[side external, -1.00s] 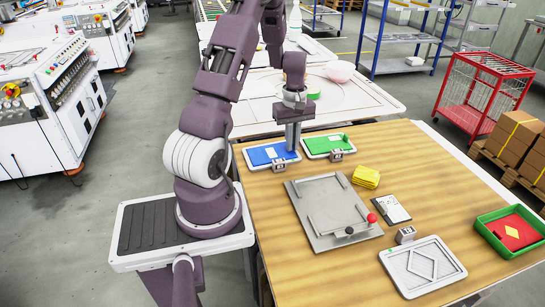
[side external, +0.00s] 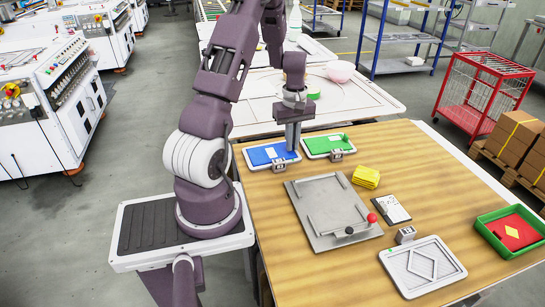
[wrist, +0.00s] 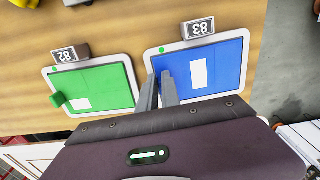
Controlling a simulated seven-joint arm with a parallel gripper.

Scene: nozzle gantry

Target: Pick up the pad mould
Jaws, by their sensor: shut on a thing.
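A blue mould plate (side external: 268,154) with a white label lies in a white-rimmed tray at the back left of the table; it also shows in the wrist view (wrist: 222,72), by tag 83. A green mould plate (side external: 323,145) lies in a like tray to its right, with a raised green tab; it shows in the wrist view (wrist: 108,88), by tag 82. Neither is visibly named as the pad mould. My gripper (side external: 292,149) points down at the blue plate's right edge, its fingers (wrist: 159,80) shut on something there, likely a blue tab. The grip itself is mostly hidden.
A grey plate with rails (side external: 325,236) and a red knob lies mid-table. Yellow blocks (side external: 366,176), a clipboard (side external: 390,208), a white tray with a diamond outline (side external: 440,248) and a green bin (side external: 486,222) are to the right. Bare wood shows between them.

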